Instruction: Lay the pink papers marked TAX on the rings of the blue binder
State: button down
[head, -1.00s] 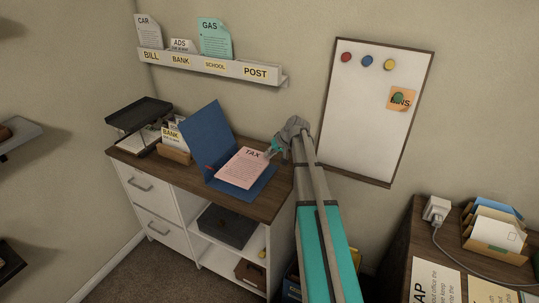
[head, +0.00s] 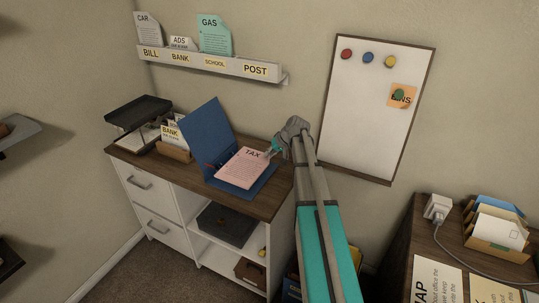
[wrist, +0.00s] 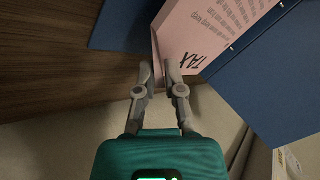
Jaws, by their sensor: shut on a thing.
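The pink papers marked TAX (head: 243,168) are over the lower half of the open blue binder (head: 264,184) on the cabinet top. The binder's other cover (head: 207,137) stands raised behind, leaning back. My gripper (head: 273,151) is shut on the edge of the papers by the TAX heading, at their upper right. In the wrist view the fingers (wrist: 160,72) pinch that edge of the pink sheet (wrist: 205,28), with the blue binder (wrist: 268,72) beside and beyond it. The rings are mostly hidden by the papers. I cannot tell whether the papers touch them.
A dark letter tray (head: 138,112) and a holder with BANK papers (head: 173,150) stand left of the binder. A wall rack (head: 215,66) holds letters above. A whiteboard (head: 372,120) hangs to the right. Wooden cabinet top (head: 268,208) is bare in front of the binder.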

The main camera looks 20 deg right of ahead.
aim_at(269, 167)
jog(key=shift+f+b, duration=1.3)
jog(key=shift+f, duration=0.1)
jog(key=shift+f, duration=0.15)
jog(key=c, duration=0.7)
grip_release()
jog(key=shift+r, duration=0.2)
notch_tip(269, 167, up, 8)
jog(key=p, duration=0.8)
